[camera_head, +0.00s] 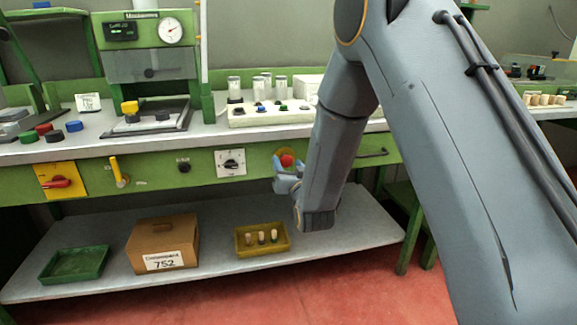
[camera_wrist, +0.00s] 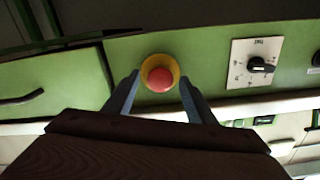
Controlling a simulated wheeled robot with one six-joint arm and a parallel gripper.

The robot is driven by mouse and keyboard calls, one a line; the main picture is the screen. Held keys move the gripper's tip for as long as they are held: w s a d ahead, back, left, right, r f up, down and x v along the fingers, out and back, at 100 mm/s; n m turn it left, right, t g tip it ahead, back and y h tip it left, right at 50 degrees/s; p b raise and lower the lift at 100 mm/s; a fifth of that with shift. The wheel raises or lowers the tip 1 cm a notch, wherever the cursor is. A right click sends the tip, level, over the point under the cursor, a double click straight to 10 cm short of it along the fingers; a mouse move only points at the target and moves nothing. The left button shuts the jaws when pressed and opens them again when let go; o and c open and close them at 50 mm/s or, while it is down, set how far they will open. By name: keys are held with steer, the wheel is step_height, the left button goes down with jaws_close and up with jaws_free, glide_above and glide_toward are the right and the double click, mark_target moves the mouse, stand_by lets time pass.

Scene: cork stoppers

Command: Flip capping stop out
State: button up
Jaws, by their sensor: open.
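A red mushroom button (camera_head: 287,160) in a yellow ring sits on the green front panel of the bench, between the white switch plate and a drawer handle. In the wrist view the red button (camera_wrist: 160,79) and its yellow ring (camera_wrist: 147,64) show whole, centred between my two fingers. My gripper (camera_head: 286,180) is open and empty, just in front of and slightly below the button in the head view. One finger is on each side of the button in the wrist view; I cannot tell whether either touches it.
A white plate with a black rotary switch (camera_head: 231,163) is left of the button. The drawer handle (camera_head: 371,152) is to its right. A yellow lever (camera_head: 118,172) and red switch (camera_head: 57,183) are further left. A yellow tray (camera_head: 240,251) stands on the shelf below.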

steer(key=shift+c, duration=0.4)
jaws_close()
steer(key=shift+s+d+p, duration=0.25)
steer(key=shift+s+p, duration=0.05)
steer(key=shift+s, duration=0.35)
steer(key=shift+o, duration=0.4)
jaws_free()
steer(key=shift+s, duration=0.1)
steer(key=v, duration=0.7)
steer(key=shift+s, duration=0.4)
steer(key=shift+d+r, duration=0.1)
